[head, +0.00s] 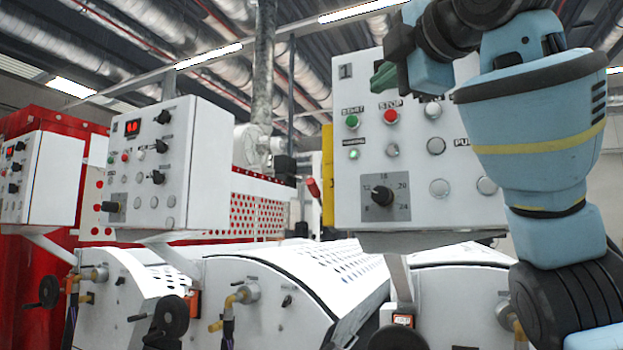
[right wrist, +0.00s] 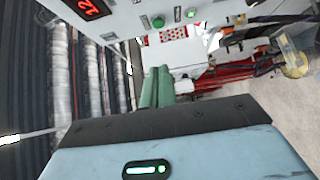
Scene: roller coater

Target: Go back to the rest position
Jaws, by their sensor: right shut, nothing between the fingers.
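My right arm comes in from the right of the head view, bent up in front of the nearest control panel (head: 350,120). My right gripper (head: 384,76) has green fingers and is at the top of this panel, covering part of its upper area. In the right wrist view the green fingers (right wrist: 157,88) lie together with nothing between them. A red digital display (right wrist: 90,8) and green buttons show beyond them on the panel. I cannot tell the exact gap between the fingers and the panel. My left gripper is not in view.
The nearest panel has a green start button (head: 352,121), a red stop button (head: 390,116) and a black dial (head: 382,196). Two more control boxes, a middle one (head: 208,165) and a far one (head: 58,180), stand to the left. White machine covers (head: 290,275) with handwheels (head: 170,316) fill the lower area.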

